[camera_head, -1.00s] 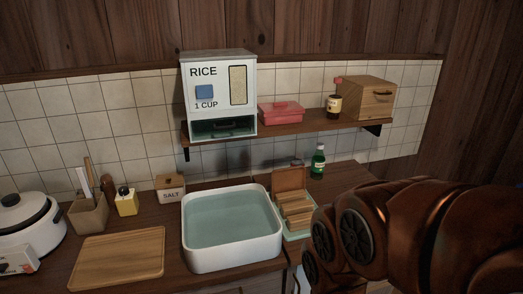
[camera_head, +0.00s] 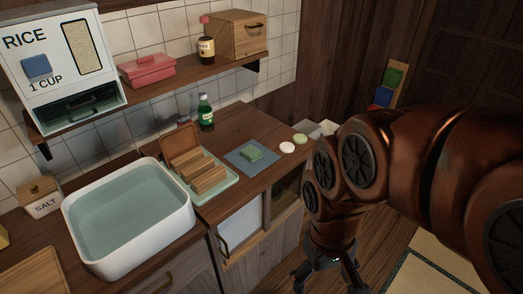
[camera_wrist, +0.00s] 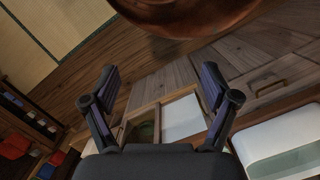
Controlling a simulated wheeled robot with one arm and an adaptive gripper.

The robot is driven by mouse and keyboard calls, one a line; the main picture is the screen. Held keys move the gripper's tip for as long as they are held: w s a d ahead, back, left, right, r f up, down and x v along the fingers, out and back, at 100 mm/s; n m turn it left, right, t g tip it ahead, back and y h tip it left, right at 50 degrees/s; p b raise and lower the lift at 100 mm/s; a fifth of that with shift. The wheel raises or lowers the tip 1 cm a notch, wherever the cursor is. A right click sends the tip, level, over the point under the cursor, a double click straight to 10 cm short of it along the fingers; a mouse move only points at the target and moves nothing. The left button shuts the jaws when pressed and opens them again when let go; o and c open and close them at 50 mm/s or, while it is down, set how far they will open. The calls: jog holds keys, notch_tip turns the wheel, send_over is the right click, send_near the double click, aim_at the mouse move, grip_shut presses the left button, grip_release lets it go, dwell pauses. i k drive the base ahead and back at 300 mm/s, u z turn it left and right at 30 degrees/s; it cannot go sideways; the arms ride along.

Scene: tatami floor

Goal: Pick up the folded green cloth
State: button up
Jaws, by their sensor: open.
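The folded green cloth (camera_head: 251,154) is a small green bundle lying on a flat blue-grey square mat (camera_head: 236,164) on the wooden counter, right of the green tray. My gripper (camera_head: 329,277) hangs low in front of the counter's cabinets, below and to the right of the cloth, well apart from it. In the wrist view my gripper (camera_wrist: 158,88) has its two fingers spread wide with nothing between them. The cloth cannot be made out in the wrist view.
A white basin (camera_head: 128,222) and a green tray with wooden blocks (camera_head: 216,190) stand left of the cloth. A green bottle (camera_head: 206,113) stands behind it. Two small round pieces (camera_head: 287,148) lie to its right. A wall shelf (camera_head: 163,90) overhangs the counter's back.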

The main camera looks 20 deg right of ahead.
aim_at(251, 154)
jog(key=z, duration=1.35)
jog(key=i, duration=0.6)
jog(key=u, duration=2.95)
